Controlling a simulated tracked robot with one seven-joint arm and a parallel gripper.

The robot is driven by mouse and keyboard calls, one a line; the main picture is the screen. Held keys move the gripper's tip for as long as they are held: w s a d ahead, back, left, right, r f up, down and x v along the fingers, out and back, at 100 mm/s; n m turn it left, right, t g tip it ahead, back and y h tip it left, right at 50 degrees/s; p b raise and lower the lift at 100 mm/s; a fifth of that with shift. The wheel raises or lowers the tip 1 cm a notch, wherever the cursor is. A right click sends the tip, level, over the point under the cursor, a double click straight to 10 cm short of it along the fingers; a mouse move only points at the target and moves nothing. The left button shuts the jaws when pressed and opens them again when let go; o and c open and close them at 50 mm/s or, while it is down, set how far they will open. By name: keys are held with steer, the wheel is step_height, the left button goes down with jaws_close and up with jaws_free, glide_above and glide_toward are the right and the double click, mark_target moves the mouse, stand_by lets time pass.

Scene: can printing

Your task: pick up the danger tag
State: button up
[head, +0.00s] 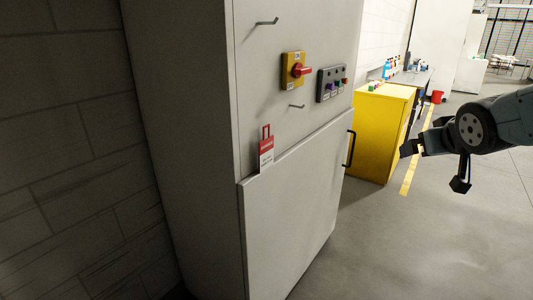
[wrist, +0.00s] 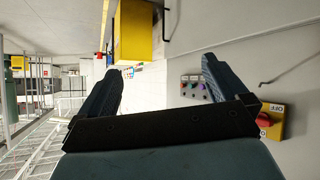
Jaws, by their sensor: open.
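The danger tag (head: 266,152) is a small red and white card with a red loop at its top. In the head view it is upright against the front of the grey cabinet (head: 290,210), at the top edge of the lower panel. I cannot tell whether it hangs or rests there. My gripper (head: 434,166) is open and empty, well to the right of the tag and apart from the cabinet. In the wrist view my gripper (wrist: 160,68) shows both fingers spread with nothing between them. The tag does not show in the wrist view.
The cabinet carries a red-and-yellow rotary switch (head: 294,69), a grey button box (head: 332,83), two hooks and a black door handle (head: 348,149). A yellow cabinet (head: 382,130) stands beyond it. The floor (head: 400,250) in front is clear.

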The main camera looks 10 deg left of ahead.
steer(key=w+a+f+n+t+y, duration=0.1)
steer(key=w+a+n+y, duration=0.1)
steer(key=w+a, duration=0.25)
steer(key=n+g+y, duration=0.5)
steer(key=n+y, duration=0.4)
steer(key=y, duration=0.5)
glide_toward(267, 146)
steer(key=shift+x, duration=3.85)
steer(key=shift+w+a, duration=0.25)
steer(key=shift+a, duration=0.2)
steer(key=shift+c, duration=0.2)
